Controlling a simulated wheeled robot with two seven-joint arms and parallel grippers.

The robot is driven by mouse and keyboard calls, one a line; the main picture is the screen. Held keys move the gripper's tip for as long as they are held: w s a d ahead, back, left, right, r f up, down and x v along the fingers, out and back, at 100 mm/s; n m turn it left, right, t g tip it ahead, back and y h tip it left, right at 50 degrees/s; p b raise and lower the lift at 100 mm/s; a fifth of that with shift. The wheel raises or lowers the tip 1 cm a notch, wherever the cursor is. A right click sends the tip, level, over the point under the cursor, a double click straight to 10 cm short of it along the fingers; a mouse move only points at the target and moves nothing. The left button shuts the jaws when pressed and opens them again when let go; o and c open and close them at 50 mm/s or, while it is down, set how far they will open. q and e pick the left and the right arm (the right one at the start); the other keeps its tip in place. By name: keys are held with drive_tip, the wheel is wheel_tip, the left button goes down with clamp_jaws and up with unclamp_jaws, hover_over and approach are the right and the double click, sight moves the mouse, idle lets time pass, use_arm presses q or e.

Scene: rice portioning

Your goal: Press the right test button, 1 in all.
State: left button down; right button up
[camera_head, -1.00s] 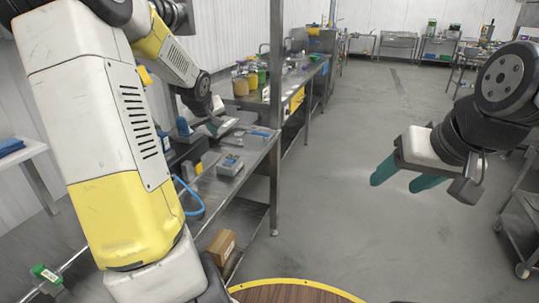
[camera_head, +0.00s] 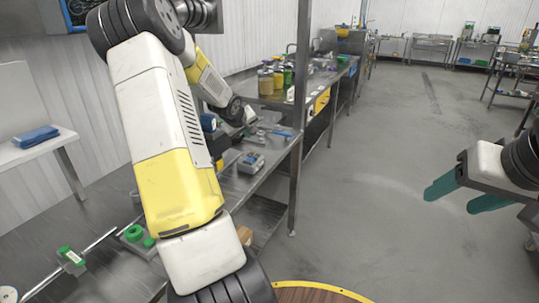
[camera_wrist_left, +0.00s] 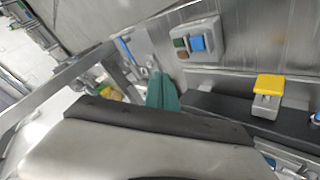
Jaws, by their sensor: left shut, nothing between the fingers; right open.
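A grey box with a blue button and darker buttons (camera_wrist_left: 187,56) lies on the steel bench in the left wrist view; a similar grey box (camera_head: 251,164) shows on the bench in the head view. I cannot tell which button is the right test button. My left gripper (camera_wrist_left: 162,92) has its teal fingers together with nothing between them, apart from the box in the picture. In the head view it is small and partly hidden beyond my left arm, over the bench. My right gripper (camera_head: 464,197) is open and empty over the floor.
A yellow-topped grey block (camera_wrist_left: 268,92) stands near the box. Jars (camera_head: 266,82) stand farther along the bench (camera_head: 262,183). A steel post (camera_head: 300,130) rises at its edge.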

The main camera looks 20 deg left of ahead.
sight(249, 160)
use_arm(q)
drive_tip(key=shift+f, duration=3.85)
drive_tip(key=shift+f, duration=0.2)
drive_tip(key=shift+f, duration=0.2)
drive_tip(key=shift+f, duration=0.5)
drive_tip(key=shift+r, duration=0.9)
